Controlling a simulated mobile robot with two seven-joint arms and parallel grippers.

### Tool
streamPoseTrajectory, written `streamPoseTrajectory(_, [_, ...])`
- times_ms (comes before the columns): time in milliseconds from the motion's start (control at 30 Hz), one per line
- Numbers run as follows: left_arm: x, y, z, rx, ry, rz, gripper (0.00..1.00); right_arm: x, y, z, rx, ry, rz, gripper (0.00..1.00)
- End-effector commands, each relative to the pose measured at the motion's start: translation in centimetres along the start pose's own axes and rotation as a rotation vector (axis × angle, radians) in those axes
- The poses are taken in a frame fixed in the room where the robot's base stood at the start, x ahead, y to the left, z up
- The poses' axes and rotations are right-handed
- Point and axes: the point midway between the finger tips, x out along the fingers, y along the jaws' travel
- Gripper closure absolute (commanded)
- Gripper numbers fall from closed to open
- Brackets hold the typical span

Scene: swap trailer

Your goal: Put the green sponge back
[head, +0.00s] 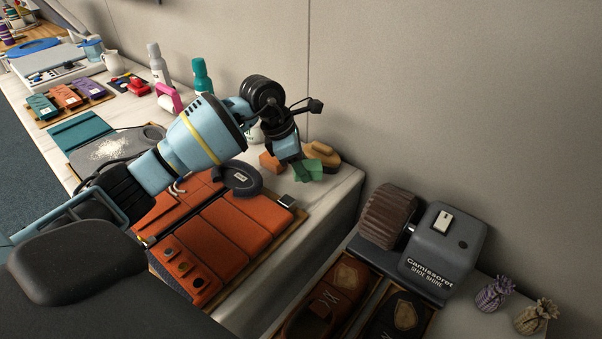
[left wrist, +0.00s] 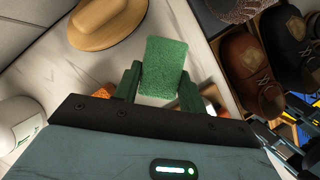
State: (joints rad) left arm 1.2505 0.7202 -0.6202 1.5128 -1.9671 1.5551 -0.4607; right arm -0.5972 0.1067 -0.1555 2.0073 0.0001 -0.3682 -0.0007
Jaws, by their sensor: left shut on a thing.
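The green sponge (left wrist: 165,65) is a rectangular block between the two green fingers of my left gripper (left wrist: 158,90) in the left wrist view. My left gripper is shut on it. In the head view the sponge (head: 316,149) shows at the fingertips of my left gripper (head: 308,165), over the far right end of the white counter (head: 330,190). I cannot tell whether the sponge touches the counter. My right gripper is not in view.
An orange block (head: 270,163) and a tan wooden-handled brush (head: 322,155) lie close to the gripper. An orange leather case (head: 215,240) lies in front. A shoe shine machine (head: 445,250) and shoes (head: 335,300) stand lower right. A wall rises behind.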

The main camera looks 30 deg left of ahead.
Motion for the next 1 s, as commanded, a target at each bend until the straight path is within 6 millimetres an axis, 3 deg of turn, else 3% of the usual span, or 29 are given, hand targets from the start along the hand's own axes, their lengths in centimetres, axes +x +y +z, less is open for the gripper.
streamPoseTrajectory(200, [2.6,-0.1,-1.1,-0.001,0.000,-0.002,0.84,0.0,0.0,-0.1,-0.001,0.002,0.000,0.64])
streamPoseTrajectory(600, [3.1,0.0,-1.3,0.000,0.001,-0.001,0.84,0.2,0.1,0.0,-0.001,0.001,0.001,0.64])
streamPoseTrajectory(633, [3.0,0.0,-1.3,0.001,0.000,-0.001,0.55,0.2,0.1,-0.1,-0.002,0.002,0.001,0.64])
streamPoseTrajectory(767, [3.0,0.0,-1.2,0.001,0.000,0.000,0.38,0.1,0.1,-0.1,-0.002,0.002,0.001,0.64])
streamPoseTrajectory(1000, [3.0,0.0,-1.2,0.001,0.000,0.000,0.37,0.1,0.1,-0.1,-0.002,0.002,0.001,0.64])
